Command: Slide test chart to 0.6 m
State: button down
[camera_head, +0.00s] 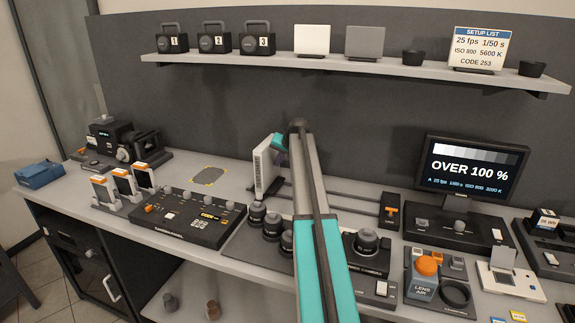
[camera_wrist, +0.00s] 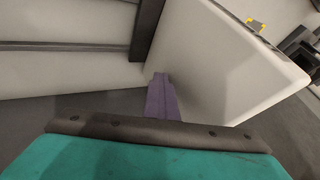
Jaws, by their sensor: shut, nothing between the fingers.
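The test chart is seen from its edge as an upright white panel (camera_head: 264,166) on a dark foot, at the left end of a dark rail (camera_head: 345,189) on the bench. In the wrist view the panel (camera_wrist: 225,65) fills the middle and right as a large pale face. My gripper (camera_head: 282,158) is beside the panel's right side, mostly hidden behind my arm in the head view. Its purple fingers (camera_wrist: 161,98) are shut with nothing between them, close to the panel's face. I cannot tell whether they touch it. The scale along the rail is not readable.
A dark block with an orange lever (camera_head: 391,211) stands at the rail's right end. A monitor (camera_head: 471,168) reads OVER 100 %. The shelf (camera_head: 350,72) holds a setup list (camera_head: 479,48).

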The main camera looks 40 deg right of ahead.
jog(key=shift+w+a+r, duration=0.2)
jog(key=shift+w+a, duration=0.05)
jog(key=shift+w, duration=0.1)
jog(key=s+d+r+b, duration=0.2)
jog(key=s+r, duration=0.5)
jog(key=s, duration=0.3)
jog(key=shift+r, duration=0.3)
dwell(0.3)
dwell(0.5)
